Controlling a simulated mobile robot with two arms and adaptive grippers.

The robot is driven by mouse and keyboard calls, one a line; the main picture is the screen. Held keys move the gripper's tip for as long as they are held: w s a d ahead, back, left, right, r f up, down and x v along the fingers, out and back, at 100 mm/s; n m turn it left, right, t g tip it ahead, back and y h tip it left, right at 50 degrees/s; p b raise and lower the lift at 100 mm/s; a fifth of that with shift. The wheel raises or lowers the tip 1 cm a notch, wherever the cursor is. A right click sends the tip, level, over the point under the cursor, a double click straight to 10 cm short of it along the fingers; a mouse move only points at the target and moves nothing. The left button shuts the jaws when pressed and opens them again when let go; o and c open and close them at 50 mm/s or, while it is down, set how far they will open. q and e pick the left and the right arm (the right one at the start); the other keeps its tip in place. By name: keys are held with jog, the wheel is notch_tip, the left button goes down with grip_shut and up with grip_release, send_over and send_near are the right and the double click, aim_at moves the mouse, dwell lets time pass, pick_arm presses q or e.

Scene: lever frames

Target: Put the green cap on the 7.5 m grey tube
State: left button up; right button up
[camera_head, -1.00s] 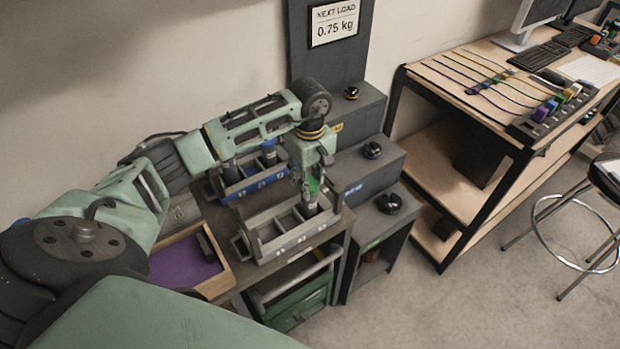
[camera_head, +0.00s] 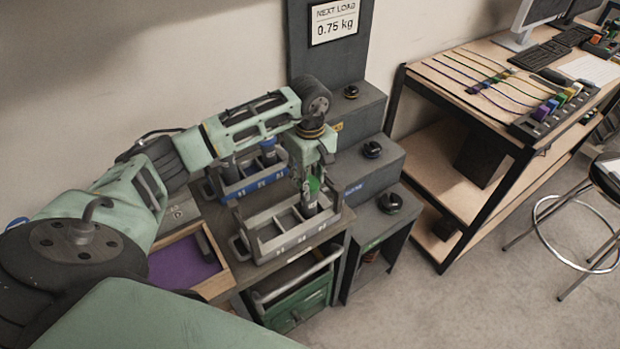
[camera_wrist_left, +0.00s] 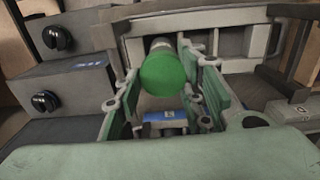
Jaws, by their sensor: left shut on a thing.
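The green cap (camera_head: 313,184) is at the top of a grey tube (camera_head: 311,203), which stands upright in the right compartment of the grey rack (camera_head: 262,246). In the left wrist view the round green cap (camera_wrist_left: 163,72) covers the near end of the grey tube (camera_wrist_left: 161,43). I cannot tell whether it is fully seated. My left gripper (camera_head: 309,181) points down over the tube and is shut on the cap. Its fingers also show in the left wrist view (camera_wrist_left: 165,88). No length marking is readable on the tube. My right gripper is not in view.
A blue rack (camera_head: 250,187) with tubes stands behind the grey one. A purple-lined tray (camera_head: 183,265) lies to the left. Grey stepped blocks with black knobs (camera_head: 390,203) stand to the right. A green drawer (camera_head: 300,300) is below.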

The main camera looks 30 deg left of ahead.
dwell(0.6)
pick_arm(q)
jog(key=shift+f+b, duration=0.5)
jog(key=shift+b, duration=0.35)
dwell(0.5)
dwell(0.4)
jog(key=o, duration=0.9)
jog(key=shift+o, duration=0.2)
notch_tip(320, 180, up, 12)
